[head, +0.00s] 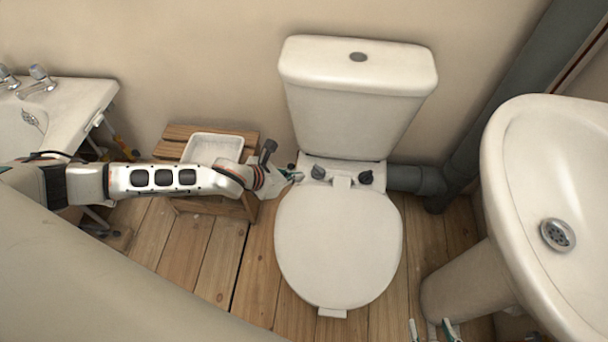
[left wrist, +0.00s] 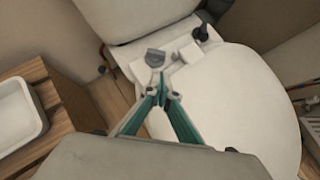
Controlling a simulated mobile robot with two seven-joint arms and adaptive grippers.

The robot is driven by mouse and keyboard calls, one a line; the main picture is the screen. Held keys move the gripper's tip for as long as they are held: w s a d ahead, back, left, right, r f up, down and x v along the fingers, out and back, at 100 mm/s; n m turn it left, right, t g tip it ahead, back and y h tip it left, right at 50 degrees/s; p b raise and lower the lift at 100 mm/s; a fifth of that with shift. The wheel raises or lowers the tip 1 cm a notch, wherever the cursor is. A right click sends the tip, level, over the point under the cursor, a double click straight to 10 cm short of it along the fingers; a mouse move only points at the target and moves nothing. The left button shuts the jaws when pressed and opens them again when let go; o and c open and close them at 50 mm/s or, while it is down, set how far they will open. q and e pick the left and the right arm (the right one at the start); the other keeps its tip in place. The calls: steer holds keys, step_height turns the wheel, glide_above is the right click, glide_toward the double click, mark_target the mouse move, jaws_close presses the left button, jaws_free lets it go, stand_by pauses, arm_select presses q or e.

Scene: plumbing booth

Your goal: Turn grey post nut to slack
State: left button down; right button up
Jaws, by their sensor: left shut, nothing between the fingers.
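The grey post nut (head: 318,172) sits at the left seat hinge, behind the lid of the white toilet (head: 338,245). In the left wrist view the grey nut (left wrist: 155,56) is just ahead of the fingertips. My left gripper (head: 295,175) is shut and empty, its tips close to the left of the nut. In the left wrist view its green fingers (left wrist: 162,82) meet just short of the nut; I cannot tell whether they touch it. A darker post nut (head: 365,177) sits at the right hinge. My right gripper (head: 432,328) shows only its fingertips at the bottom edge, apart.
A wooden stand (head: 168,148) with a white tray (head: 213,135) stands left of the toilet, under my left arm. The cistern (head: 357,75) rises behind the nuts. A basin (head: 500,150) is at right, and a grey pipe (head: 412,179) runs behind. Floorboards (head: 205,262) at the front left are clear.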

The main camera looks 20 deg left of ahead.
mark_target(320, 176)
arm_select(q)
steer(key=f, duration=0.1)
steer(key=w+f, duration=0.1)
steer(key=d+f+b, duration=0.1)
steer(key=shift+w+f, duration=0.15)
steer(key=shift+w, duration=0.15)
steer(key=b+x, duration=0.2)
steer(key=x, duration=0.2)
steer(key=shift+w+d, duration=0.2)
steer(key=shift+w, duration=0.15)
steer(key=shift+w+f, duration=0.1)
steer(key=shift+w, duration=0.2)
steer(key=shift+d, duration=0.1)
arm_select(e)
steer(key=shift+m+t+y, duration=0.4)
steer(key=shift+t+y, duration=0.1)
steer(key=shift+y, duration=0.1)
steer(key=a, duration=0.1)
steer(key=w+a+r, duration=0.2)
steer(key=shift+a+r, duration=0.2)
steer(key=shift+a, duration=0.1)
arm_select(q)
steer(key=shift+w, duration=0.1)
